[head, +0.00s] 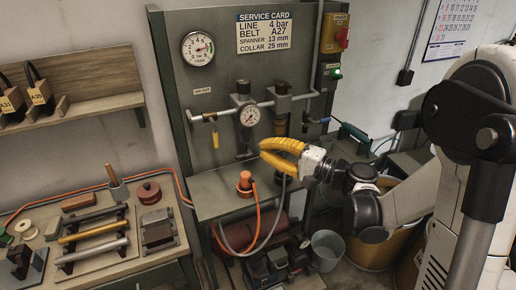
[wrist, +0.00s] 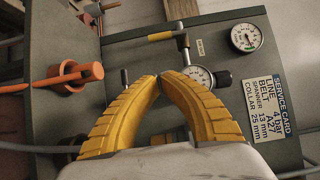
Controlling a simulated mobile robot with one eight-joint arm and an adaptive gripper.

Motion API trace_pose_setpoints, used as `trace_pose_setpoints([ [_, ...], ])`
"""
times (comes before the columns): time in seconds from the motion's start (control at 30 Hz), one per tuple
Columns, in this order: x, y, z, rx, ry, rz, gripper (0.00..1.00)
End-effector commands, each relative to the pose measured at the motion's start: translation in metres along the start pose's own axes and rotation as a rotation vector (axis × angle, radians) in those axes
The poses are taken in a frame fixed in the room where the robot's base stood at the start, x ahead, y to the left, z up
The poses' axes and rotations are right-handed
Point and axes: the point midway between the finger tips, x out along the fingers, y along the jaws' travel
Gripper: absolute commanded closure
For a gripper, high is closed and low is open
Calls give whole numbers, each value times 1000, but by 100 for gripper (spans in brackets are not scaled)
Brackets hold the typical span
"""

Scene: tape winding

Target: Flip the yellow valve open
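The yellow valve lever (head: 215,140) hangs down from the left end of the grey horizontal pipe (head: 235,110) on the panel. In the wrist view, which is turned sideways, the lever (wrist: 161,36) sticks out to the left from its grey fitting (wrist: 182,40). My gripper (head: 262,149) has thick yellow ribbed fingers. They are in front of the panel, lower than the lever and to its right, clear of it. In the wrist view the fingertips (wrist: 160,78) meet with nothing between them. The tips overlap the edge of the pipe gauge in that view.
A pressure gauge (head: 249,116) sits on the pipe close to the lever. A larger gauge (head: 198,48) and a service card (head: 264,32) are above. An orange fitting (head: 244,182) with hoses stands on the ledge below. A tool bench (head: 100,240) is at left.

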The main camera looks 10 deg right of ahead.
Motion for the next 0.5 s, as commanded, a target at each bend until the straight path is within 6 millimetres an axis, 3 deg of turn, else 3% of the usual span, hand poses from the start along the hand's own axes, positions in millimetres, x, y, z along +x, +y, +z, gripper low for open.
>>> trace_pose_setpoints([
  [0.3,69,2,1,0,-4,0,100],
  [0.5,94,2,18,0,-2,0,100],
])
